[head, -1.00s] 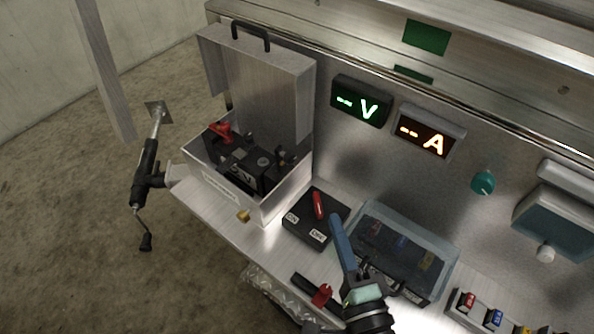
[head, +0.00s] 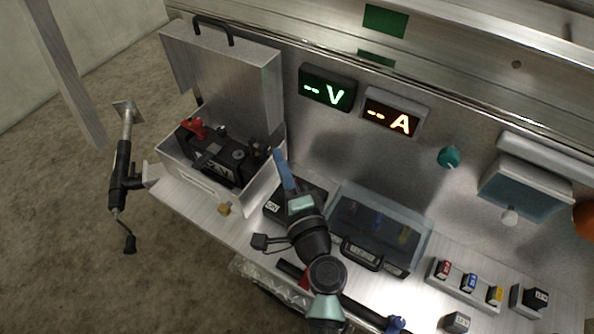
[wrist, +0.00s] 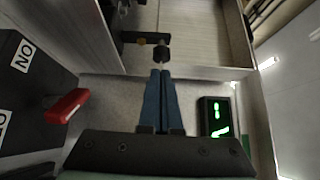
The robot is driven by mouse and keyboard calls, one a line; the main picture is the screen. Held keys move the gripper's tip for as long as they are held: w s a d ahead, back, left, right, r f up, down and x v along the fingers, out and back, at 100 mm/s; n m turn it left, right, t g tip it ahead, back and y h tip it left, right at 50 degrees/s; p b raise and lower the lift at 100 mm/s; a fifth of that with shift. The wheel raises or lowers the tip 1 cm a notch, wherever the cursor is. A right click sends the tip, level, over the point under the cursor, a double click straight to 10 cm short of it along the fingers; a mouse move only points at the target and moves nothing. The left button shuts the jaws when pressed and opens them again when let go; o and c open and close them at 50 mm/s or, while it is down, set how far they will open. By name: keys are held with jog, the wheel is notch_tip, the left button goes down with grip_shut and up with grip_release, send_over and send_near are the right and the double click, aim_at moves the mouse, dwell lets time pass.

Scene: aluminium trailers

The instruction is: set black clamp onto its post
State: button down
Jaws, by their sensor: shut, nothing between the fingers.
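The black battery (head: 238,160) sits in the open metal box (head: 188,182) at the left of the bench. A red clamp (head: 195,127) is at its far left corner. A dark part (head: 257,149) at the battery's right, near my fingertips, looks like the black clamp. The wrist view shows a black piece with a round end (wrist: 160,53) just beyond the fingertips. I cannot tell whether it sits on a post. My gripper (head: 278,152) has blue fingers, shut and empty, by the box's right wall; they also show in the wrist view (wrist: 160,72).
The ON/OFF switch box (head: 277,208) lies below my fingers; its red handle (wrist: 66,106) is close left in the wrist view. The box's raised lid (head: 225,85) and the green voltmeter (head: 327,90) stand behind. A clear-lidded case (head: 425,250) is to the right.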

jog(key=shift+w+a, duration=0.2)
jog(key=shift+a, duration=0.2)
jog(key=shift+a+r+g+p, duration=0.1)
jog(key=shift+r+g+p, duration=0.2)
jog(key=shift+p, duration=0.75)
jog(key=shift+w+n+p, duration=0.1)
jog(key=shift+n+p, duration=0.2)
jog(key=shift+p, duration=0.25)
